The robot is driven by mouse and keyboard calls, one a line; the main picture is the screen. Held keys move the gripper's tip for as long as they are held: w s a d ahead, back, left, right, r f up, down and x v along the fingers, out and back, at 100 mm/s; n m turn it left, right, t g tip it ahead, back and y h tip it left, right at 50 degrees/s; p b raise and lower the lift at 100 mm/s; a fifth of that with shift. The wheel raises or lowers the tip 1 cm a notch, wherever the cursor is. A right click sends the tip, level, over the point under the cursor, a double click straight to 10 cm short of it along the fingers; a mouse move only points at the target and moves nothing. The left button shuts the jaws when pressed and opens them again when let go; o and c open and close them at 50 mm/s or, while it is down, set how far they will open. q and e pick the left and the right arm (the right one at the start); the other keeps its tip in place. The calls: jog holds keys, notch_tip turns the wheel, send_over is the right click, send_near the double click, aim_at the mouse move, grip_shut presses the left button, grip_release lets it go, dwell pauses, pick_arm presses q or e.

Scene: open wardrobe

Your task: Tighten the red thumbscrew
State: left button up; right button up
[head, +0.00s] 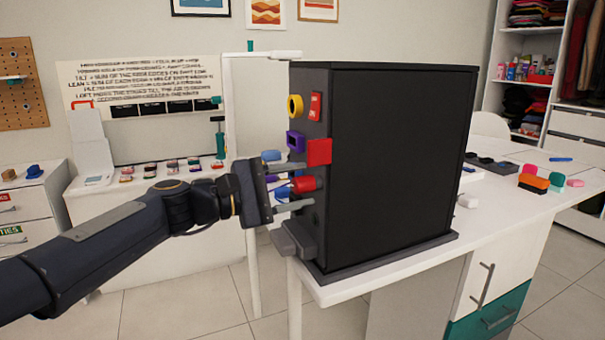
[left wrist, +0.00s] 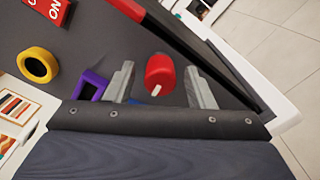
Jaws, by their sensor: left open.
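The red thumbscrew (head: 304,184) sits on the left-facing panel of a black box (head: 395,160). In the left wrist view the thumbscrew (left wrist: 160,72) is a red round knob with a white mark on its rim. My left gripper (head: 292,185) is open, its jaws pointing at the panel. In the left wrist view its fingers (left wrist: 160,88) stand on either side of the knob, with a gap on each side and the knob nearer the left finger. I cannot tell how far the fingertips reach along the knob. My right gripper is not in view.
A yellow ring (head: 295,106), a purple square frame (head: 296,141), a red ON label (head: 315,106) and a red block (head: 319,151) are on the panel close to the gripper. The box stands on a white table (head: 500,205). Grey blocks (head: 296,241) jut out below the gripper.

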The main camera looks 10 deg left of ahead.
pick_arm(q)
jog(key=n+p, duration=0.5)
jog(key=shift+r+n, duration=0.2)
jog(key=shift+n, duration=0.1)
jog(key=n+p, duration=0.5)
jog(key=p, duration=0.1)
jog(key=shift+f+n+p, duration=0.2)
jog(key=shift+n+p, duration=0.3)
jog(key=shift+c, duration=0.3)
